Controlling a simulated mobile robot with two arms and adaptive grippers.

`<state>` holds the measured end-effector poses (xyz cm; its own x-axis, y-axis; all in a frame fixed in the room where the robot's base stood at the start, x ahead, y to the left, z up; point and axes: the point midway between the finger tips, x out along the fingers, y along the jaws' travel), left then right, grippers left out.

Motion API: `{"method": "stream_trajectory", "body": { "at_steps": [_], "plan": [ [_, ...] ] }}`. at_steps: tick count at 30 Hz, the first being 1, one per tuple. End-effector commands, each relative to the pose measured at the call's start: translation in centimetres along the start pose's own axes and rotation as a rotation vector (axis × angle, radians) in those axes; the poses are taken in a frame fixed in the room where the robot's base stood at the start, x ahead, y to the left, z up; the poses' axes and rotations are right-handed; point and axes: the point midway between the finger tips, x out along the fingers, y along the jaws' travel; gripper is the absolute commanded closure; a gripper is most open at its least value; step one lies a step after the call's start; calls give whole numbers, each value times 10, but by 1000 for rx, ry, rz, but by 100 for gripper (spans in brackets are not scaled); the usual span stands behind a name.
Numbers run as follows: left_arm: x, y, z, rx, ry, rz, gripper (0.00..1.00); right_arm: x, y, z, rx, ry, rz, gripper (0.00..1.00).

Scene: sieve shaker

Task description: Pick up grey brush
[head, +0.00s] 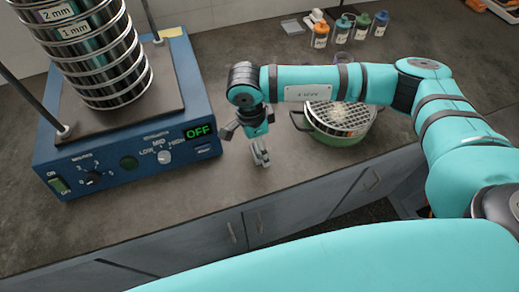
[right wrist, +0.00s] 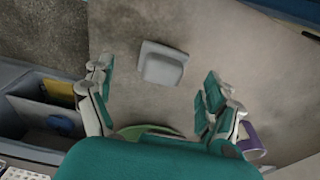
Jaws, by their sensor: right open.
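I cannot clearly make out the grey brush. A small pale grey, squarish object (right wrist: 162,64) lies on the counter in the right wrist view, ahead of and between my right fingers; I cannot tell whether it is the brush. My right gripper (head: 260,152) points down over the counter between the blue shaker and the green sieve pan. In the right wrist view its fingers (right wrist: 158,100) are apart with nothing held. My left gripper is not in view.
The blue shaker (head: 125,160) with stacked sieves (head: 100,60) stands left. The green pan with a mesh top (head: 340,118) sits right, beneath my right arm. Several capped bottles (head: 341,30) and a flat grey dish (head: 291,27) are at the back.

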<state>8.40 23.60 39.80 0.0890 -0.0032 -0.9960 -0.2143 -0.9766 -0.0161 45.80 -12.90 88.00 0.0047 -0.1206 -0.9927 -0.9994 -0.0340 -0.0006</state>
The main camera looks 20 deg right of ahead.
Motion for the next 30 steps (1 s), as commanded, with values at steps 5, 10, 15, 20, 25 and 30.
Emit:
{"method": "stream_trajectory", "body": {
  "at_steps": [5,10,15,20,25,30],
  "plan": [
    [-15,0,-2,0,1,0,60,25,-2,1,1,1,5,13],
    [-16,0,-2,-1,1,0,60,42,-3,2,0,0,2,13],
    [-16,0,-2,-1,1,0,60,45,-3,2,-1,0,1,13],
    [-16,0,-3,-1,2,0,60,44,-3,2,-1,0,1,25],
    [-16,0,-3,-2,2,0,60,44,-3,2,0,0,0,47],
    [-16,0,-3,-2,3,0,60,44,-3,1,0,0,0,69]
  ]
}}
